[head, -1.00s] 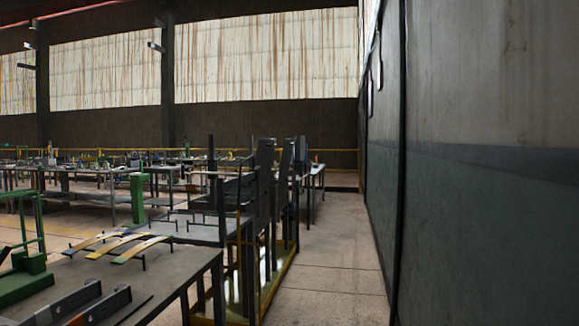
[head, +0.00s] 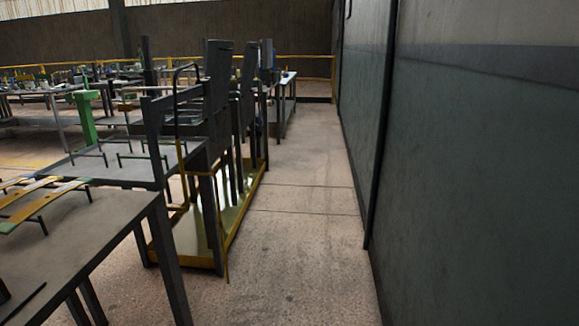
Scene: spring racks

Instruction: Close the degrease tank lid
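Neither of my grippers is in view. I cannot surely pick out the degrease tank or its lid. A dark rack-like structure with an upright dark panel (head: 218,90) and a second upright panel behind it (head: 247,85) stands ahead, left of the aisle. I cannot tell whether either panel is a lid. A shallow yellow-edged tray (head: 185,240) lies on the floor under this structure.
A grey table (head: 95,225) is close at the left, with coloured strips (head: 40,198) on it. A green post (head: 85,118) stands farther back. A dark wall (head: 480,180) runs along the right. The concrete aisle (head: 300,230) between is clear.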

